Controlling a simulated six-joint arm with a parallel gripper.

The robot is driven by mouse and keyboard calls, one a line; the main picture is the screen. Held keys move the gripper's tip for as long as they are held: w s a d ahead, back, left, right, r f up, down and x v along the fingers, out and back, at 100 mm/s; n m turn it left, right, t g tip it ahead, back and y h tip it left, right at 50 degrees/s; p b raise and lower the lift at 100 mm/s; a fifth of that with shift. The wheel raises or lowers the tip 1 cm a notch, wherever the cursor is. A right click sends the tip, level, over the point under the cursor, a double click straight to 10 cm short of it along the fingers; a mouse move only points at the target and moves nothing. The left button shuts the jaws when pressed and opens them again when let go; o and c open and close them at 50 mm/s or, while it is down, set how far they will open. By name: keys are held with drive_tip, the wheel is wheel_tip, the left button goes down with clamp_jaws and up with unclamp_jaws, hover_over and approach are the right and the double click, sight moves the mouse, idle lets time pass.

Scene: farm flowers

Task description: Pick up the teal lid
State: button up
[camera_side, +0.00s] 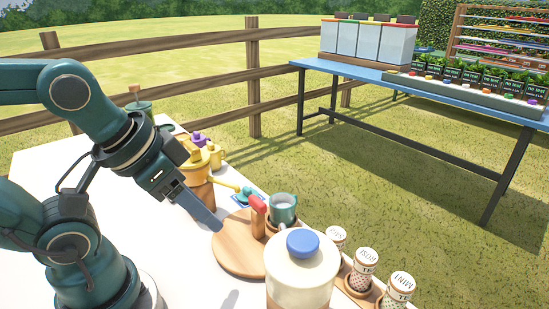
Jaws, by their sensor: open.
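I cannot clearly make out a teal lid. A teal mug (283,208) with pale contents stands behind the round wooden board, and a small teal knob-like piece (247,191) shows to its left by a yellow stick. A cream jar (301,272) in the front has a blue round knob (303,243) on its top. My gripper (207,217) is open and points down over the left edge of the round wooden board (238,250). Its fingers overlap in this view, and nothing shows held between them.
A red-topped upright piece (258,217) stands on the board. Yellow and purple containers on a wooden stand (197,190) are close behind my gripper. Several labelled cups (365,270) line the right edge. The white table (185,275) is clear at the front left. A blue table stands beyond.

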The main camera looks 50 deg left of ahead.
drive_tip(key=o, duration=0.3)
idle(0.4)
